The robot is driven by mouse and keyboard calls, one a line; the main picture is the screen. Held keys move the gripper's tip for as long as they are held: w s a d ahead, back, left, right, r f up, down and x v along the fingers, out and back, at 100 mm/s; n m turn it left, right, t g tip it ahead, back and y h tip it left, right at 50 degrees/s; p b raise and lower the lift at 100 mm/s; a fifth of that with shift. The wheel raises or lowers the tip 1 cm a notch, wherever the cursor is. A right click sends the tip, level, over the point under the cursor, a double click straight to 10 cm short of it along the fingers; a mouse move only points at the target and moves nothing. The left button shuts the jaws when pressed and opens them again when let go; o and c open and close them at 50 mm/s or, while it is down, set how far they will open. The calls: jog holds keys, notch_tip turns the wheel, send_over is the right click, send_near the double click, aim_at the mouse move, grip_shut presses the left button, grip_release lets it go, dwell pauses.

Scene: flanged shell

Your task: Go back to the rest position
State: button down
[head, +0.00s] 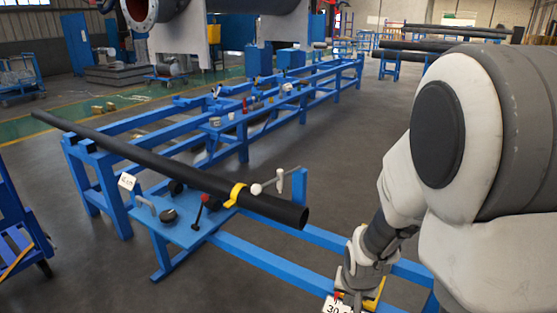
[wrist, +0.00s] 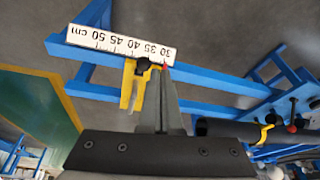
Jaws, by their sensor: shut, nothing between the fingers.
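My gripper (wrist: 162,88) is shut and empty in the wrist view; its two grey fingers lie together. Their tips point toward a white centimetre scale (wrist: 122,42) and a yellow forked pointer (wrist: 128,85) with a black knob. I cannot tell whether the fingers touch the pointer. In the head view my arm fills the right side and reaches down to the blue frame's near end. There the scale (head: 336,306) is only partly in view, and the fingertips are not clear.
A long black pipe (head: 170,163) lies along the blue frame (head: 262,259), with a yellow clamp (head: 235,194) and red and white levers beside it. A blue cart (head: 18,225) stands at the left. Open floor (head: 60,155) lies beyond it.

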jog(key=s+a+r+n+t+y, duration=0.1)
jog(key=s+a+r+n, duration=0.1)
jog(key=s+r, duration=0.7)
jog(key=s+a+r+n+t, duration=0.15)
jog(key=s+r, duration=0.45)
jog(key=r, duration=0.7)
notch_tip(320, 180, up, 18)
jog(key=p, duration=1.8)
jog(key=shift+w+a+r+n+p, duration=0.25)
jog(key=shift+w+n+p, duration=0.1)
jog(key=shift+n+p, duration=0.1)
jog(key=shift+d+f+g, duration=0.1)
jog(key=shift+d+g, duration=0.05)
jog(key=shift+g, duration=0.1)
